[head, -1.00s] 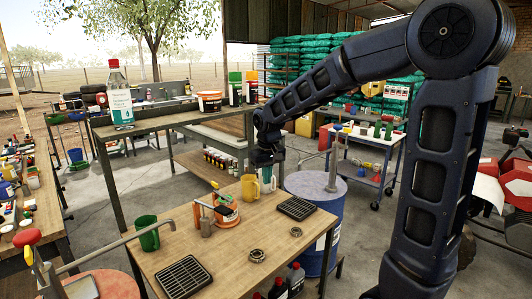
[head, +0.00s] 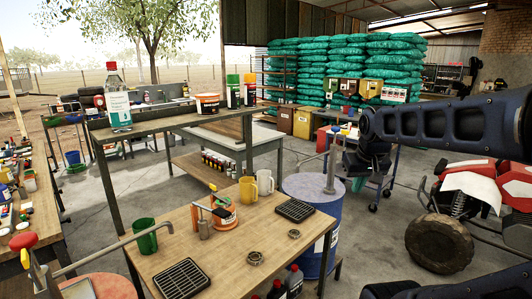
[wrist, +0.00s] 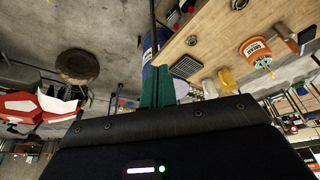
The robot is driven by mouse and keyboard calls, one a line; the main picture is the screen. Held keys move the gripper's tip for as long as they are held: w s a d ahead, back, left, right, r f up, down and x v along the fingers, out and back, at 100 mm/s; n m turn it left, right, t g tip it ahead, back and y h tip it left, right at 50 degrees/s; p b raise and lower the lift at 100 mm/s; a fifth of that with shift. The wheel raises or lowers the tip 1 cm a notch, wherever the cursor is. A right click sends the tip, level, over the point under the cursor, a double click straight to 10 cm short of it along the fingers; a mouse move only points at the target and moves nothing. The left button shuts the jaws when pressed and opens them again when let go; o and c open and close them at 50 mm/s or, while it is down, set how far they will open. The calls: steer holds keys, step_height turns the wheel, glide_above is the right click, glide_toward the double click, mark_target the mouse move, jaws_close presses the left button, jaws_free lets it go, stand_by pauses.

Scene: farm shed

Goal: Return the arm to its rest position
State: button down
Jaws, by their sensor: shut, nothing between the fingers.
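My gripper (head: 366,164) hangs at the end of my dark blue arm, right of the wooden workbench (head: 225,262) in the head view. It is beyond the blue drum (head: 312,187) in the picture and clear of the bench top. In the wrist view, its teal fingers (wrist: 157,88) are together with nothing between them. The arm link reaches in from the right edge of the head view. Part of the arm lies outside that view.
The bench holds a green mug (head: 145,235), a yellow mug (head: 248,189), a white mug (head: 265,182), an orange tub (head: 223,218) and black grates (head: 183,279). A red vehicle (head: 475,188) with a large tyre (head: 439,243) stands right. Concrete floor lies between.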

steer(key=shift+s+d+f+m, duration=0.2)
steer(key=shift+s+d, duration=0.3)
steer(key=shift+s, duration=0.2)
steer(key=shift+s+d+f+m, duration=0.2)
steer(key=shift+s+d, duration=0.3)
steer(key=shift+s, duration=0.2)
